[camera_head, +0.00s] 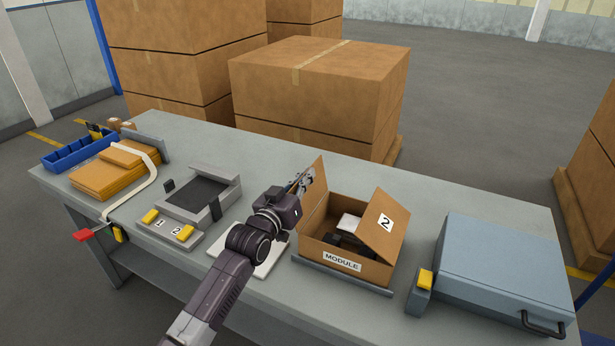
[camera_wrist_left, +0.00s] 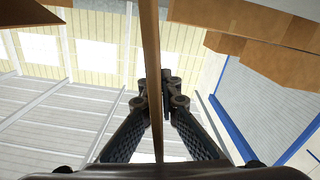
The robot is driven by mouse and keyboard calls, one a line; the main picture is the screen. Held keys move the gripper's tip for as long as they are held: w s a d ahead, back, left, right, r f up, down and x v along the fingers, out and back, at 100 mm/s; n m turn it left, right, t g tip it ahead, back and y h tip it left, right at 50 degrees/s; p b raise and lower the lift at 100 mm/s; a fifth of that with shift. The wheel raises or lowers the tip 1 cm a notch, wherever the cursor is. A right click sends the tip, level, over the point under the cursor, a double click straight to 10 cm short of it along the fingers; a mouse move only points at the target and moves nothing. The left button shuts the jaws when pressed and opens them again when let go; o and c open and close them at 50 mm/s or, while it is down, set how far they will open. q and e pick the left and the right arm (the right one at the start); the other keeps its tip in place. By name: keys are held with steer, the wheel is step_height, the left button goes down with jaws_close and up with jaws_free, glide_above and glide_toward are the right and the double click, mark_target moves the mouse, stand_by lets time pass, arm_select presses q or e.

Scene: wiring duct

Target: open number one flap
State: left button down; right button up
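An open brown cardboard box labelled MODULE (camera_head: 342,262) stands on the bench, with a white item and dark items inside. Its right flap, marked 2 (camera_head: 386,222), leans up at a slant over the right part of the opening. The left flap (camera_head: 314,205), taken as number one, stands up steeply; no number shows on it. My left gripper (camera_head: 303,179) is at this flap's upper edge. In the left wrist view the flap (camera_wrist_left: 152,60) is seen edge-on as a brown strip, with the fingertips (camera_wrist_left: 165,90) closed together around it. My right gripper is out of view.
A blue-grey case (camera_head: 500,262) with a yellow latch is right of the box. Bare bench lies behind the box.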

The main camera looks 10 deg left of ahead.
arm_select(q)
steer(key=c, duration=2.2)
jaws_free()
steer(key=v, duration=1.2)
